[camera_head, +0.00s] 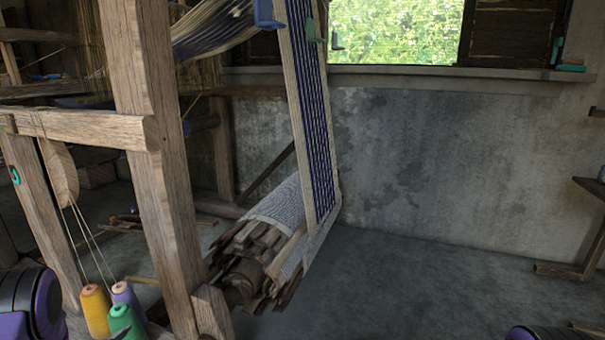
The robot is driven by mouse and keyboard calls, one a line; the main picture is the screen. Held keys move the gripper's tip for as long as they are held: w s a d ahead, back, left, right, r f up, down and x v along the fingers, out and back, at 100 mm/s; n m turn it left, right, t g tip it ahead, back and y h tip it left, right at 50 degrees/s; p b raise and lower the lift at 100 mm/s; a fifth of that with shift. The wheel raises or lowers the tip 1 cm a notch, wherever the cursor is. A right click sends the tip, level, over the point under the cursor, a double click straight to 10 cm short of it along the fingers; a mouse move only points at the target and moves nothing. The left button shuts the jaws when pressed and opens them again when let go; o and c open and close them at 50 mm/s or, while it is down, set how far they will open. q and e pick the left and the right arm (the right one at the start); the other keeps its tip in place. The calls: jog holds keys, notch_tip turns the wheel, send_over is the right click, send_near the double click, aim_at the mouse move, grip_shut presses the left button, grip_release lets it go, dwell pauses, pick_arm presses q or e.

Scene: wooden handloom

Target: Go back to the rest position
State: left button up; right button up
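The wooden handloom fills the left half of the view, with a thick upright post (155,150) and a horizontal beam (85,127). A striped blue and white cloth (312,110) runs down to a cloth roll (285,215) low behind the post. A purple and black part of my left arm shows at the bottom left corner. A small purple and black part of my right arm shows at the bottom right edge. I make out neither gripper's fingers, so what they hold is hidden.
Yellow (95,311), purple (127,297) and green (122,322) thread spools stand close to my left arm, by the loom's base. The grey floor (420,285) right of the loom is mostly clear. A wooden stand (570,270) is at the far right.

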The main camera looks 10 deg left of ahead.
pick_arm(q)
jog(key=s+d+f+n+g+y, duration=0.2)
jog(key=s+d+f+n+g, duration=0.4)
jog(key=s+d+f+n, duration=0.7)
jog(key=s+d+n+g+h, duration=0.1)
jog(key=s+d+n+g, duration=0.15)
jog(key=s+d, duration=0.45)
jog(key=s+d+n+g, duration=0.2)
jog(key=s+d+g, duration=0.1)
jog(key=s, duration=0.8)
notch_tip(320, 180, up, 37)
jog(key=w+a+p, duration=0.1)
jog(key=p, duration=3.6)
jog(key=shift+a, duration=0.15)
